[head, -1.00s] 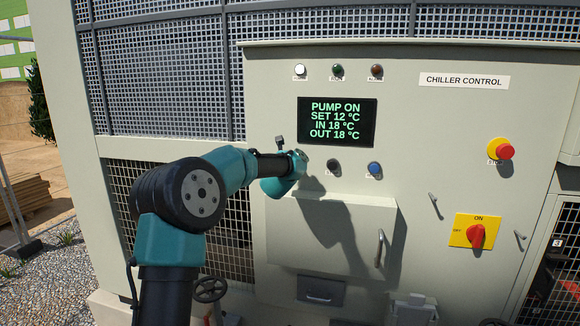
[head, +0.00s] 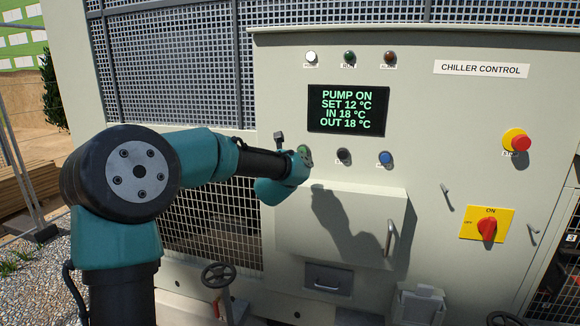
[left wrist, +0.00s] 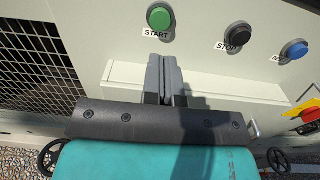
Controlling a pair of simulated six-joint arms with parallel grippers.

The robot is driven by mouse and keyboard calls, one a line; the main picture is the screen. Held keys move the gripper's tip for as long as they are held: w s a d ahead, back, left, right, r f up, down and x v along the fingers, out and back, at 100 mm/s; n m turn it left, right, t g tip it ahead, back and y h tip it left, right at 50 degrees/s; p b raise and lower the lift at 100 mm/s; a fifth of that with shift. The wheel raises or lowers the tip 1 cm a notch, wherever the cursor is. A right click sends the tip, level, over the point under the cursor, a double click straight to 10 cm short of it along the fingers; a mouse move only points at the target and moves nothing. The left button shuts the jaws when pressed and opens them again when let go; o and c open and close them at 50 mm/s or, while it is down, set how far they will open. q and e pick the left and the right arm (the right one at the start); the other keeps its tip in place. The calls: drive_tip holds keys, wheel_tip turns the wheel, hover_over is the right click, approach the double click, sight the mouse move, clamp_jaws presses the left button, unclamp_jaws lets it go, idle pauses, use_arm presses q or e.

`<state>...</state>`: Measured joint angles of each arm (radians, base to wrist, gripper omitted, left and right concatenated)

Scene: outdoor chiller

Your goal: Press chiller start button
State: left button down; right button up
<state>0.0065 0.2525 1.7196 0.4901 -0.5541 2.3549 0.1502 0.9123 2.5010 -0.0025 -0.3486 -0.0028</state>
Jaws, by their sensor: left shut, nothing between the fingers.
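The green start button (left wrist: 160,17) is labelled START at the top of the left wrist view. In the head view only a bit of it (head: 305,153) shows beside my left gripper (head: 288,178). In the left wrist view my left gripper (left wrist: 165,62) is shut and empty. Its fingertips point at the panel just below the START label; whether they touch anything I cannot tell. In the head view the wrist hides the fingertips. The display (head: 347,110) reads PUMP ON, SET 12 °C, IN 18 °C, OUT 18 °C. My right gripper is not in view.
Right of the green button are a black button (head: 344,156) and a blue button (head: 385,158). A protruding box (head: 335,222) with a handle sits below. Farther right are a red emergency stop (head: 520,143) and a red rotary switch (head: 487,228) on a yellow plate.

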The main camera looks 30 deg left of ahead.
use_arm(q)
drive_tip(key=shift+v, duration=1.55)
drive_tip(key=s+d+f+m+g+h, duration=0.25)
drive_tip(key=f+m, duration=0.35)
drive_tip(key=f, duration=0.6)
drive_tip(key=s+d+f+m+g+h, duration=0.15)
drive_tip(key=d+f+m, duration=0.25)
drive_tip(key=f+m, duration=0.55)
drive_tip(key=s+d+f+m+g+h, duration=0.1)
drive_tip(key=d+f+m+g+h, duration=0.2)
drive_tip(key=f, duration=1.2)
drive_tip(key=s+d+f+m+g, duration=0.3)
drive_tip(key=s+f+m, duration=0.3)
drive_tip(key=s+f, duration=0.1)
drive_tip(key=s+d+f+m+g+h, duration=0.1)
drive_tip(key=s+d+f+m+g, duration=0.2)
drive_tip(key=s+f+m, duration=0.3)
drive_tip(key=s+d+f+m+g, duration=0.3)
drive_tip(key=s+f+m, duration=0.4)
drive_tip(key=s, duration=0.5)
drive_tip(key=shift+s+d+f+g+h, duration=0.3)
drive_tip(key=shift+f+h, duration=0.1)
drive_tip(key=shift+f, duration=0.3)
